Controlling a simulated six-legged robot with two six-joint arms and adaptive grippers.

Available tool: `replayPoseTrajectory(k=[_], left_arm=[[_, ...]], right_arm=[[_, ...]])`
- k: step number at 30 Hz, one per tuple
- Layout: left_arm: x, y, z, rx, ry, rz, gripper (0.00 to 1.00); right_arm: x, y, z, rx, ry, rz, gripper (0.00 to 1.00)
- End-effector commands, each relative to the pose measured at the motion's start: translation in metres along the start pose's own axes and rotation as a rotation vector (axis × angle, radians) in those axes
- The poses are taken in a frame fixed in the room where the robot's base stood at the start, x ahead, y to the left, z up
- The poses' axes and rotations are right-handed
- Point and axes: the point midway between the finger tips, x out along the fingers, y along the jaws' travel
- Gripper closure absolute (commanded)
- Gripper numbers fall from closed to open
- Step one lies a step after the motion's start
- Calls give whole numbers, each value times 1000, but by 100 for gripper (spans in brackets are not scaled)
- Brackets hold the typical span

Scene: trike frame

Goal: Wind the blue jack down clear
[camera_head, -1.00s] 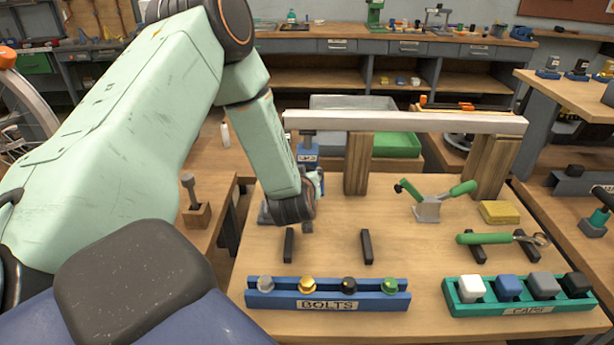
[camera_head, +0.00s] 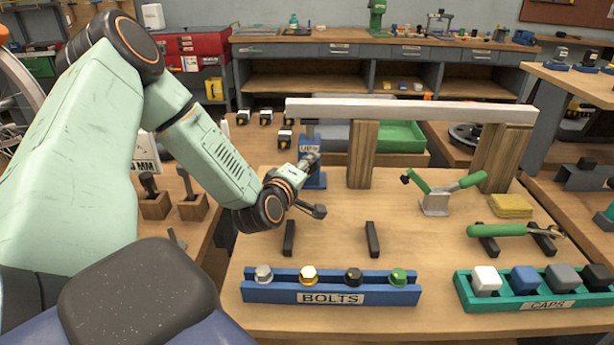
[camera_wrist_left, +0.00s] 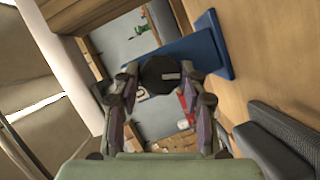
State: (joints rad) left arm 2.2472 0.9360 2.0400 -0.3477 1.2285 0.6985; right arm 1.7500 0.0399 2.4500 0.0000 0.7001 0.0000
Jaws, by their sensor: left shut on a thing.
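The blue jack (camera_head: 313,179) stands on the table under the left end of the pale beam (camera_head: 410,110). Its label reads "UP", and a grey post rises from its top towards the beam; I cannot tell whether they touch. My left gripper (camera_head: 308,161) reaches in from the left, in front of the jack, and partly hides it. In the left wrist view, my gripper's fingers (camera_wrist_left: 160,95) are shut on a dark round knob (camera_wrist_left: 160,74) at the jack's blue body (camera_wrist_left: 195,52). My right gripper is not in view.
Wooden posts (camera_head: 362,155) stand under the beam. A green-handled clamp (camera_head: 436,203), yellow block (camera_head: 511,205) and black rests (camera_head: 372,239) are on the table. The blue bolts tray (camera_head: 330,294) and green caps tray (camera_head: 535,302) line the front.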

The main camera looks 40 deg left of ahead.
Motion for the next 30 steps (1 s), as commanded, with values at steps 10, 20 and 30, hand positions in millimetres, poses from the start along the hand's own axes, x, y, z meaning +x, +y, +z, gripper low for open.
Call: replayPoseTrajectory(k=[10,20,30], left_arm=[[2,-4,0,-264,6,114,89],[1,-3,-1,-405,6,173,89],[1,-2,-1,-444,6,188,89]], right_arm=[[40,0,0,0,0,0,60],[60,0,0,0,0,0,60],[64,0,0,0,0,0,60]])
